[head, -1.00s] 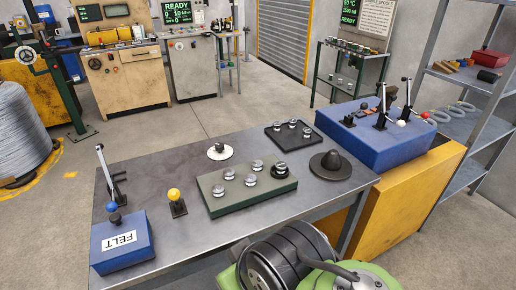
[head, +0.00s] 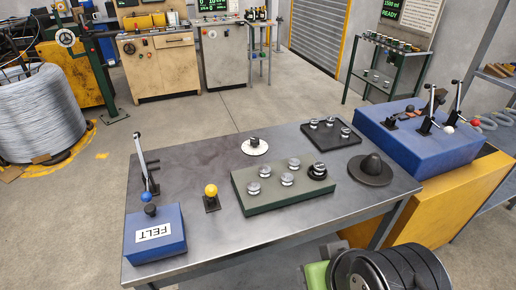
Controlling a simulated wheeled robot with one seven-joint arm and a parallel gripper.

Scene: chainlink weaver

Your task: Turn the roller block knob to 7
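A round white dial with a black knob (head: 255,146) sits flat near the back edge of the grey metal bench; its markings are too small to read. In front of it is a dark green block (head: 262,202) bearing several silver rollers (head: 288,179), one of them on a black ring-like base at its right end. I cannot tell for certain that the white dial is the roller block knob. My gripper is not in view. A green and black rounded body, seemingly part of me, fills the bottom right.
The grey bench (head: 215,237) also holds a FELT-labelled blue box (head: 170,242), an upright lever (head: 140,150), a yellow-knobbed switch (head: 211,194), a black roller tray (head: 318,142) and a dark cone (head: 371,167). A blue lever box (head: 430,150) stands right.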

